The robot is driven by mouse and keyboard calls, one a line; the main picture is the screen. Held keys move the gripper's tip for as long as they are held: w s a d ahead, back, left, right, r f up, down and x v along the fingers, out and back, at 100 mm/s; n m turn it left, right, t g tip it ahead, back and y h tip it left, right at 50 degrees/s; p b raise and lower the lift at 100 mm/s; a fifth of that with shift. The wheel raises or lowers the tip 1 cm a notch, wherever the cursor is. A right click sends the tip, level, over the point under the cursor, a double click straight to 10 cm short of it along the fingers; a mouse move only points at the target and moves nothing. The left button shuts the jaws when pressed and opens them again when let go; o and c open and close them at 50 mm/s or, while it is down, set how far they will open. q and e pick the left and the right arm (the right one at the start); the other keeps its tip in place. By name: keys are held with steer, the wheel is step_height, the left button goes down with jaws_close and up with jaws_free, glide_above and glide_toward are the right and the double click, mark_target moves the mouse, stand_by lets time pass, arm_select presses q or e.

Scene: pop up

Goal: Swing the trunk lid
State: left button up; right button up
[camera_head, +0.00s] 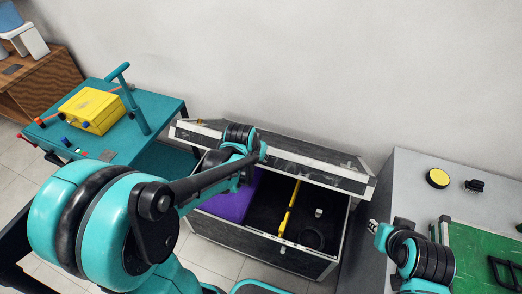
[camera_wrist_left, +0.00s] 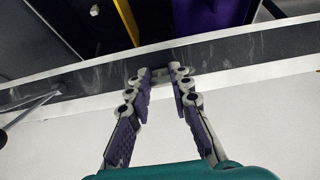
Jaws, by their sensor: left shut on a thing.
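The trunk (camera_head: 250,243) stands on the floor in the middle of the head view, with its inside showing. Its dark lid with pale edges (camera_head: 310,172) is up along the back, near the wall. In the left wrist view the lid's edge strip (camera_wrist_left: 245,50) crosses between my left gripper's fingers (camera_wrist_left: 160,72). My left gripper is shut on the lid; in the head view my own arm hides its fingers. My right gripper (camera_head: 374,227) is at the trunk's right, apart from the lid; its jaws are too small to read.
Inside the trunk are a purple block (camera_head: 230,205), a yellow divider (camera_head: 290,208) and small dark items. A teal cart with a yellow case (camera_head: 92,109) stands left. A grey table (camera_head: 420,175) with a green mat (camera_head: 480,255) stands close on the right.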

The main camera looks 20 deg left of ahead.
arm_select(q)
steer(key=shift+s+f+b, duration=0.55)
steer(key=shift+s+f, duration=0.5)
steer(key=shift+s, duration=0.3)
steer(key=s+f+b, duration=0.4)
steer(key=s+f, duration=0.5)
steer(key=f, duration=0.3)
steer(key=shift+f+b, duration=0.3)
steer(key=shift+f, duration=0.05)
steer(key=shift+w+a, duration=0.15)
steer(key=shift+w, duration=0.05)
